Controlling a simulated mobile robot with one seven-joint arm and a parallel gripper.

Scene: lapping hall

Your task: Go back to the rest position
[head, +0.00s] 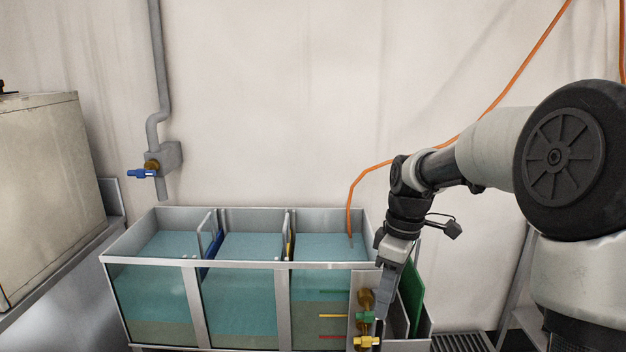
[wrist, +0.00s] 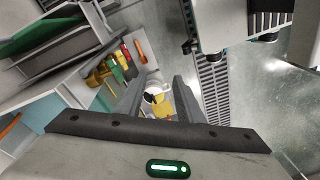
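My gripper (head: 384,298) points down at the front right corner of the tank, beside the valves. In the wrist view my gripper (wrist: 160,90) has its two fingers apart, with no object clearly held. A yellow and white thing with a black part (wrist: 160,105) shows between the fingers; I cannot tell what it is, and it seems to lie beyond them. The brass valve with a green handle (head: 365,316) and the one with a yellow handle (head: 367,342) sit close to the gripper. My arm reaches in from the right.
The three-compartment tank (head: 242,264) holds blue-green liquid. A green panel (head: 415,290) stands right of the gripper. An orange hose (head: 375,166) runs behind my arm into the tank. A pipe with a blue-handled tap (head: 140,173) is on the wall. Floor grating (wrist: 212,90) shows below.

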